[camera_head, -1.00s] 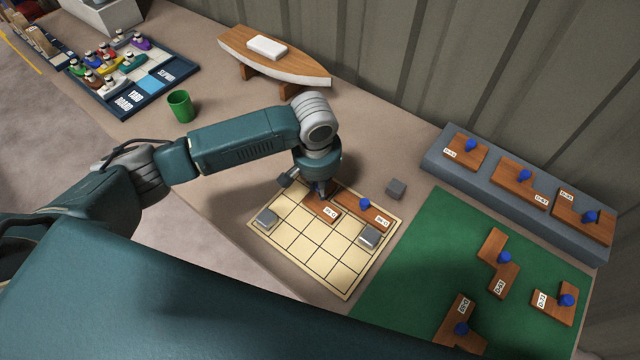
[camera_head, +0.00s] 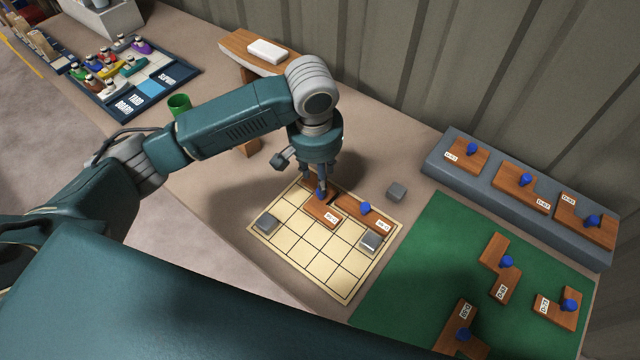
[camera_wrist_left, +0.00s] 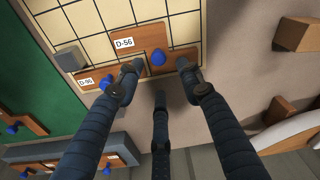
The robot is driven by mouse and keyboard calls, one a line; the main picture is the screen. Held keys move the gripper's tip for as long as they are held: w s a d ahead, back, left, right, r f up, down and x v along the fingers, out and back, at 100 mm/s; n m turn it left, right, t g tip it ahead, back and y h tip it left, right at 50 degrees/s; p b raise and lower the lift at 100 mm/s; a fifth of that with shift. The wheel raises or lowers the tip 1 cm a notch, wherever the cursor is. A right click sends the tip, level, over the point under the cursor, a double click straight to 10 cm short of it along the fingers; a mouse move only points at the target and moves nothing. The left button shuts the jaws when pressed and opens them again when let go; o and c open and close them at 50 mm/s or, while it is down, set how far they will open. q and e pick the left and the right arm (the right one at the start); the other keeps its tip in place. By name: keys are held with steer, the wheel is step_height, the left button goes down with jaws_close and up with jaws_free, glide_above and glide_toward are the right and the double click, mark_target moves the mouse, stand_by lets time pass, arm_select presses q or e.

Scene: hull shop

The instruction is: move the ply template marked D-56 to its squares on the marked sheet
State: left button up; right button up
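The ply template D-56 (camera_wrist_left: 141,40), brown with a blue knob (camera_wrist_left: 158,58), lies on the gridded cream sheet (camera_head: 309,264) near its far edge. My left gripper (camera_head: 321,188) hangs just above the D-56 knob. In the left wrist view its fingers (camera_wrist_left: 160,78) are spread, with the knob between and beyond them and apart from them. The fingers hide part of the template's edge. My right gripper is not in view.
Grey blocks stand on the sheet's left corner (camera_head: 266,222) and right side (camera_head: 370,240); another (camera_head: 396,190) sits off it. A green mat (camera_head: 415,275) and grey ledge (camera_head: 500,190) hold several templates. A boat model (camera_head: 245,50) and green cup (camera_head: 179,104) stand behind my arm.

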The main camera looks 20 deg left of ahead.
arm_select(q)
steer(key=shift+s+r, duration=0.15)
steer(key=shift+r, duration=0.85)
steer(key=shift+s+r, duration=0.1)
steer(key=shift+r, duration=0.85)
steer(key=shift+s+f, duration=0.1)
